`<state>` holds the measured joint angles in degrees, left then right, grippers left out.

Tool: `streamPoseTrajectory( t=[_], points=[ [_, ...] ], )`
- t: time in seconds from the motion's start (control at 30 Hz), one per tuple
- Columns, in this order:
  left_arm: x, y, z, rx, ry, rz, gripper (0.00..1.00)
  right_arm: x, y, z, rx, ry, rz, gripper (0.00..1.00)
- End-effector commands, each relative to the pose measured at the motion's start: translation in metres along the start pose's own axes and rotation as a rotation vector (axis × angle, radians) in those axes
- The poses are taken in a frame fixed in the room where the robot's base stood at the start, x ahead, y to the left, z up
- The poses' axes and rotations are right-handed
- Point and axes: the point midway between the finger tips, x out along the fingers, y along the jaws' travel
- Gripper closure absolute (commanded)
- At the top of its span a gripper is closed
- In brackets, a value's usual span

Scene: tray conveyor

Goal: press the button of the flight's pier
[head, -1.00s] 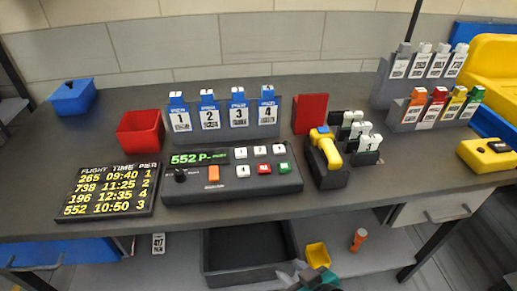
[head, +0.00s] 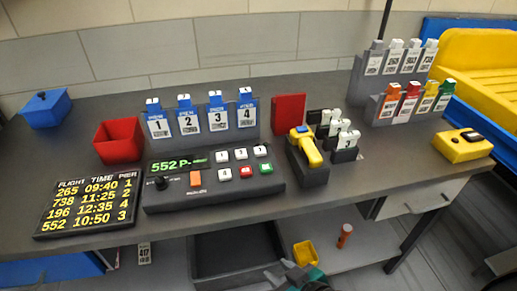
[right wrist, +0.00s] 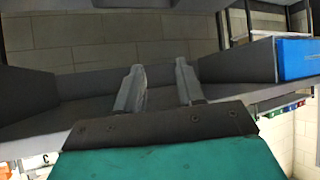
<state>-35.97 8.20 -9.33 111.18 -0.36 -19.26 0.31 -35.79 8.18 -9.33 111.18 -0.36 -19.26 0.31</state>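The dark control panel (head: 213,185) sits on the counter, its green display (head: 178,164) reading "552 P-". It has an upper row of white buttons; the rightmost of these (head: 260,151) has a tiny, unclear label. Below are a white button (head: 224,174), a red button (head: 246,171) and a green button (head: 266,168). The flight board (head: 87,206) lists flight 552 at 10:50, pier 3. My right gripper (head: 293,270) is low at the bottom edge of the head view, below the counter and away from the panel. In the right wrist view its fingers (right wrist: 158,78) are apart and empty. My left gripper is not in view.
A yellow-and-blue scanner (head: 305,147) stands in a dark holder right of the panel. Behind are blue numbered tags (head: 217,115), with a red bin (head: 119,142) at left. A dark tray (head: 237,254) lies on the lower shelf. The counter front overhangs my right gripper.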

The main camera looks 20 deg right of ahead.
Motion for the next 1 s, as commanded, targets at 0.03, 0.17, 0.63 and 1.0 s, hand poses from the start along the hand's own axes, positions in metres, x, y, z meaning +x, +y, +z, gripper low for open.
streamPoseTrajectory(
  t=[0.03,0.17,0.63,1.0],
  points=[
    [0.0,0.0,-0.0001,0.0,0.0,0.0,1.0,0.0,0.0,-0.0001,0.0,0.0,0.0,0.62],
    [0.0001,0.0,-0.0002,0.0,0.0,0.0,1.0,0.0,0.0,-0.0001,0.0,0.0,0.0,0.67],
    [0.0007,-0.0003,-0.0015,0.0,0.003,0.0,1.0,0.0001,0.0,-0.0001,0.0,0.0,0.0,1.0],
    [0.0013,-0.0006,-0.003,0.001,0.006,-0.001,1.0,0.0,0.0,-0.0001,0.0,0.0,0.0,1.0]
  ],
)
